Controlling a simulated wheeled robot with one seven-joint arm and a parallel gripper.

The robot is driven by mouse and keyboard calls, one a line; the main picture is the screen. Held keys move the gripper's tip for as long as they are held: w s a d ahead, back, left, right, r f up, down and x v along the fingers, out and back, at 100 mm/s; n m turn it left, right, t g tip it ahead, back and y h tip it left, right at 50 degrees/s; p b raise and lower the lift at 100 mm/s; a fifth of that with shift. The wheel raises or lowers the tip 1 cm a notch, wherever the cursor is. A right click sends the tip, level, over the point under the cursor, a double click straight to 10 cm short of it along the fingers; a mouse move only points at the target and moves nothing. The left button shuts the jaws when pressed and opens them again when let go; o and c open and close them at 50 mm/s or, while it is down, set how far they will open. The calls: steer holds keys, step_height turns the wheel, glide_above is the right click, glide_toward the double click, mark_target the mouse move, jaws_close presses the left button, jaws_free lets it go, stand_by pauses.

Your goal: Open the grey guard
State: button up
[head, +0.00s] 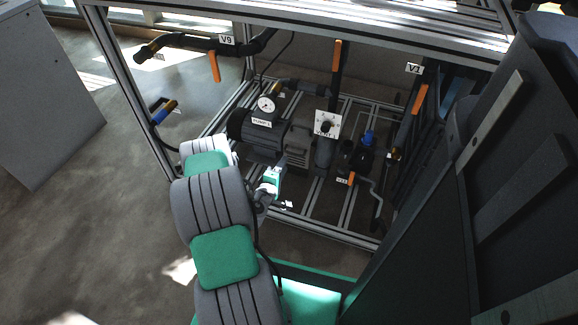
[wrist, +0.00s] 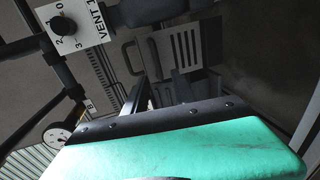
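A grey slotted cover (head: 298,156), which looks like the guard, sits at the end of the dark motor on the frame's floor in the head view. In the wrist view a grey panel with slots (wrist: 186,50) and a bar-shaped handle lies beyond my gripper; it looks shut, though shadow hides its edges. My gripper (head: 271,182) is just in front of and below the cover in the head view, apart from it as far as I can see. I see nothing held.
A gauge (head: 266,104) and a VENT 1 selector plate (head: 327,124) stand close behind. Orange-handled valves V9 (head: 214,66) and V1 (head: 419,99) hang at the sides. Aluminium rails (head: 127,88) frame the bay. Open floor (head: 90,220) lies to the left.

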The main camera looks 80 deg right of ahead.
mark_target(300, 144)
steer(key=b+x, duration=0.1)
steer(key=x, duration=0.6)
steer(key=shift+d+b, duration=0.25)
steer(key=shift+b, duration=0.15)
steer(key=shift+r, duration=0.1)
steer(key=shift+c, duration=0.4)
jaws_close()
stand_by(0.3)
